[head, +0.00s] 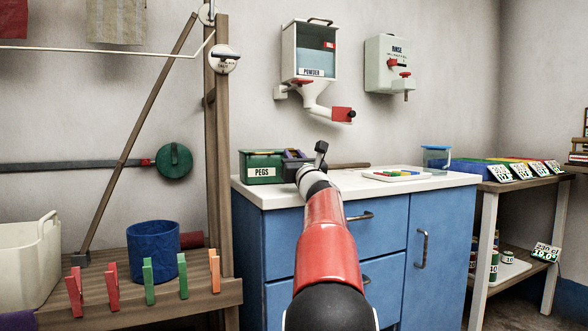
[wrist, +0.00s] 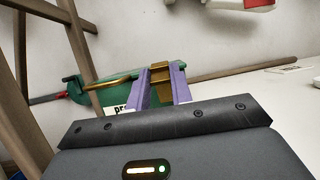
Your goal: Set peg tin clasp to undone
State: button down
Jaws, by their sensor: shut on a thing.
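The peg tin (head: 258,160) is a dark green box with a white PEGS label, on the left end of the white counter. It also shows in the wrist view (wrist: 112,92), tilted in the picture and partly hidden by my gripper. Its brass clasp (wrist: 160,74) sits between my two purple fingers. My gripper (wrist: 163,82) is shut on the clasp, at the tin's right side in the head view (head: 293,154). A brass bar (wrist: 106,83) runs along the tin's left part. I cannot tell from these views whether the clasp is fastened or undone.
A powder dispenser (head: 310,60) and a rinse dispenser (head: 388,65) hang on the wall above the counter (head: 440,181). A wooden post (head: 217,140) rises left of the tin.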

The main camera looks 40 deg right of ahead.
jog(key=shift+f, duration=0.1)
jog(key=c, duration=1.2)
grip_release()
jog(key=shift+c, duration=0.2)
jog(key=shift+s+a, duration=0.1)
jog(key=shift+s, duration=0.05)
jog(key=shift+s+a+f, duration=0.1)
jog(key=shift+s+f, duration=0.1)
jog(key=shift+s, duration=0.05)
jog(key=s+a, duration=0.4)
jog(key=s, duration=0.7)
jog(key=shift+s, duration=0.3)
